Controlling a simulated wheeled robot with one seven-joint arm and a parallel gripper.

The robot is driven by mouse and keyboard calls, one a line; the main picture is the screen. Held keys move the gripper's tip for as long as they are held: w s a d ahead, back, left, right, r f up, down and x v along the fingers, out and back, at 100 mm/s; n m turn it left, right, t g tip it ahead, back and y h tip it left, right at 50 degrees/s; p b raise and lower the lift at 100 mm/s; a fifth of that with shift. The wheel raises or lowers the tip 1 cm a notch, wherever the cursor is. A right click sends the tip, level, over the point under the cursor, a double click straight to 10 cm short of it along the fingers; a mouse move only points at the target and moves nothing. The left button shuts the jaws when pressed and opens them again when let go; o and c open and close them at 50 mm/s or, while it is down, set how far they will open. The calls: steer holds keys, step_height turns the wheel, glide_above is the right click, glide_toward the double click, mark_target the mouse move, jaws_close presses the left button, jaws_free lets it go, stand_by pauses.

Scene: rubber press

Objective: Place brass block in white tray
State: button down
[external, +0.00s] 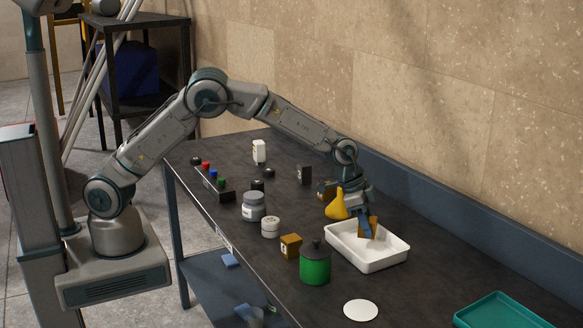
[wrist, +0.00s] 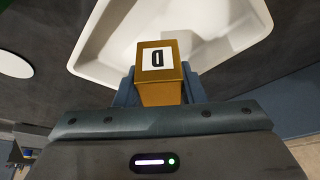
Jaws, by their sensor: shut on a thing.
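The brass block (wrist: 160,75) is a gold cube with a white label bearing a dark letter. It sits between the fingers of my gripper (wrist: 158,92) in the wrist view. In the external view my gripper (external: 367,232) points down over the white tray (external: 392,261), with the brass block (external: 368,225) at its fingertips. The tray is shallow, rectangular and appears empty otherwise; its inner wall also shows in the wrist view (wrist: 112,45). I cannot tell whether the block touches the tray floor.
A second gold block (external: 290,245) stands left of the tray, near a green canister (external: 315,265). A yellow pear-shaped object (external: 338,206) stands behind the tray. A white disc (external: 361,310) lies in front, and a teal tray (external: 500,312) at the right. Dark table between them is clear.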

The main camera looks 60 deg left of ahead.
steer(key=shift+f+p, duration=0.5)
steer(key=shift+f, duration=1.4)
steer(key=shift+f, duration=0.2)
steer(key=c, duration=0.9)
jaws_free()
